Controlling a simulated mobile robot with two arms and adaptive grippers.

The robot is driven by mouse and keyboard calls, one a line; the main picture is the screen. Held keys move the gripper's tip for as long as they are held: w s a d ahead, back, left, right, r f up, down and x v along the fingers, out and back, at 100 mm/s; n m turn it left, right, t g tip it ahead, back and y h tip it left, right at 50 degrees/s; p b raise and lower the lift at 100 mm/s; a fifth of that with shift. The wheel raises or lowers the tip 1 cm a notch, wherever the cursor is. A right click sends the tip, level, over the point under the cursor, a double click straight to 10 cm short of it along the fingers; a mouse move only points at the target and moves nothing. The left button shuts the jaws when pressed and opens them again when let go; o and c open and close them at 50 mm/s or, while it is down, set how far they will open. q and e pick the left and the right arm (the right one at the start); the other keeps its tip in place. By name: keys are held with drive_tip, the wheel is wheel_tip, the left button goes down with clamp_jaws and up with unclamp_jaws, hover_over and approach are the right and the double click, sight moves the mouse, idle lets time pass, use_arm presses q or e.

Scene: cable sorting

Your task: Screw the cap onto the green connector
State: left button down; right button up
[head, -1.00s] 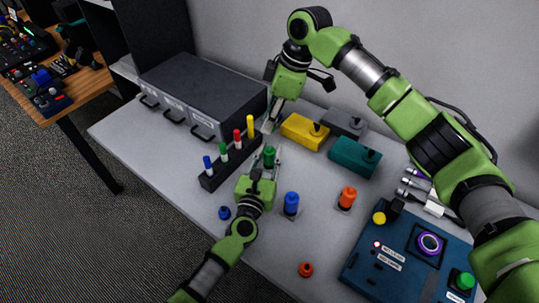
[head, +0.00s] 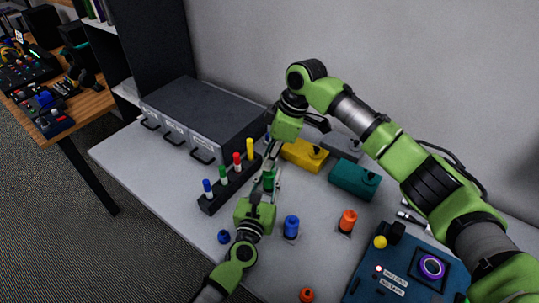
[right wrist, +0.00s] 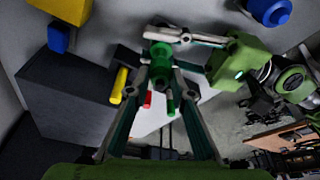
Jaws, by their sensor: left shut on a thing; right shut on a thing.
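The green connector (head: 268,184) stands upright above the table, with my left gripper (head: 265,188) shut on it from the near side. My right gripper (head: 270,168) comes down from above and is shut on the green cap at the connector's top. In the right wrist view, the right fingers close on the green cap (right wrist: 161,76), and the left gripper (right wrist: 165,36) reaches in from the right. The two green parts overlap and touch or nearly touch. The fingers hide the joint, so I cannot tell how they are engaged.
A marker rack (head: 209,205) stands close on the left, before a grey drawer unit (head: 207,110). Yellow (head: 301,157) and teal (head: 354,180) boxes lie behind. Blue (head: 291,226) and orange (head: 348,220) connectors stand right; a blue cap (head: 224,237) lies in front. A blue panel (head: 400,270) is at right.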

sight(269, 180)
drive_tip(key=shift+f, duration=0.75)
drive_tip(key=shift+f, duration=0.55)
